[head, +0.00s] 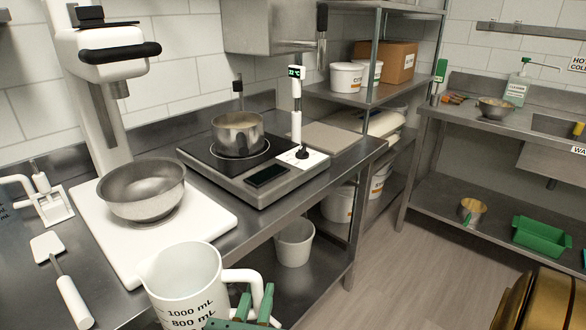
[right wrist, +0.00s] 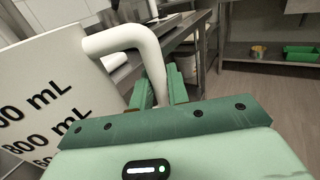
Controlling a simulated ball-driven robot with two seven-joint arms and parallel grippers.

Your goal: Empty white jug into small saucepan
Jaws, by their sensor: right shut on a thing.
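The white jug (head: 186,284) is at the bottom centre of the head view, with dark volume marks on its side. It stands roughly upright and its inside looks pale; I cannot tell what it contains. My right gripper (head: 255,304) has its green fingers shut on the jug's handle. In the right wrist view the handle (right wrist: 128,42) runs down between the fingers (right wrist: 162,92). The small saucepan (head: 237,134) sits on the black hob (head: 226,160) farther back, with its handle pointing to the back. My left gripper is not in view.
A steel mixing bowl (head: 142,190) sits in a white stand mixer (head: 100,110) left of the hob. A white probe post (head: 297,110) stands at the hob's right. A white spatula (head: 62,285) lies at the left. A white bucket (head: 294,243) is below the counter.

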